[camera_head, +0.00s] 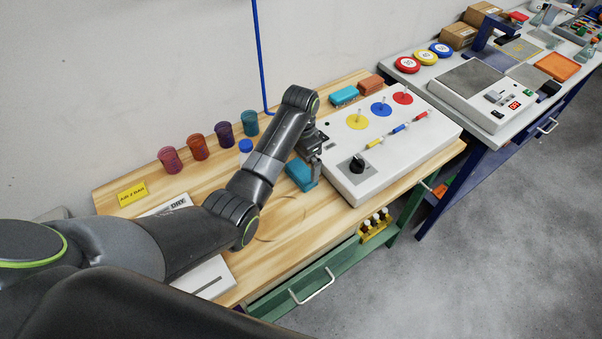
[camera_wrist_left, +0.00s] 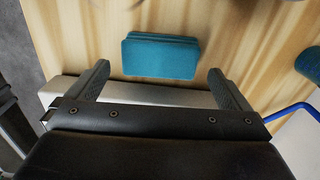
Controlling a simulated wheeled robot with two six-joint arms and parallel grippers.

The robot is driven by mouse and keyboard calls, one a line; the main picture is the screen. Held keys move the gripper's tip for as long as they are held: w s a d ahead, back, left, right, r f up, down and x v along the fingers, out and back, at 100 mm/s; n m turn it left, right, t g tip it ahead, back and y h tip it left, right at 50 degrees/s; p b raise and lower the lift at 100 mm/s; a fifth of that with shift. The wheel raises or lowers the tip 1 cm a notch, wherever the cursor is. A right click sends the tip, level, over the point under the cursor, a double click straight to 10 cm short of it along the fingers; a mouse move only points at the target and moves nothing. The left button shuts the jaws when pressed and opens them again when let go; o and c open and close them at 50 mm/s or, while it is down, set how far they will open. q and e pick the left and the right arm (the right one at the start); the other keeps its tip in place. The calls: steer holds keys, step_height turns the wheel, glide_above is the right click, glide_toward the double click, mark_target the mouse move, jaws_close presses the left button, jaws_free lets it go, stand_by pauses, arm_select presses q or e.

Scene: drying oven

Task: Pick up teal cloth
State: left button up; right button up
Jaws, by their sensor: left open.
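The teal cloth (camera_head: 299,174) is a small folded block lying on the wooden table, just left of the white control panel. In the left wrist view the teal cloth (camera_wrist_left: 160,57) lies flat on the wood, in line with the gap between the fingers. My left gripper (camera_head: 316,168) is right at the cloth in the head view and hides part of its right side. In the left wrist view my left gripper (camera_wrist_left: 158,70) is open, one finger toward each side of the cloth, with nothing held. My right gripper is not in view.
The white control panel (camera_head: 400,150) with coloured discs stands close on the right. Behind it lie another teal block (camera_head: 344,95) and an orange block (camera_head: 370,83). Several coloured cups (camera_head: 197,147) and a blue cap (camera_head: 245,146) stand along the back. A yellow label (camera_head: 132,193) is at left.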

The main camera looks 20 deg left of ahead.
mark_target(297, 172)
arm_select(q)
steer(key=shift+s+a+f+p, duration=0.15)
steer(key=shift+f+p, duration=0.2)
steer(key=shift+f, duration=0.25)
steer(key=f, duration=0.3)
steer(key=shift+s+a+f+p, duration=0.2)
steer(key=shift+s+a+p, duration=0.05)
steer(key=shift+p, duration=0.15)
steer(key=shift+f, duration=0.5)
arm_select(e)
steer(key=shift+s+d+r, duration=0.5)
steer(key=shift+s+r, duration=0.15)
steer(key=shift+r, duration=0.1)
arm_select(q)
steer(key=c, duration=0.7)
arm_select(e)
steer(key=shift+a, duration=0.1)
arm_select(q)
steer(key=shift+w+r, duration=0.1)
steer(key=shift+r, duration=0.55)
step_height(297, 172, up, 9)
steer(key=shift+f+b, duration=0.1)
steer(key=shift+b, duration=0.55)
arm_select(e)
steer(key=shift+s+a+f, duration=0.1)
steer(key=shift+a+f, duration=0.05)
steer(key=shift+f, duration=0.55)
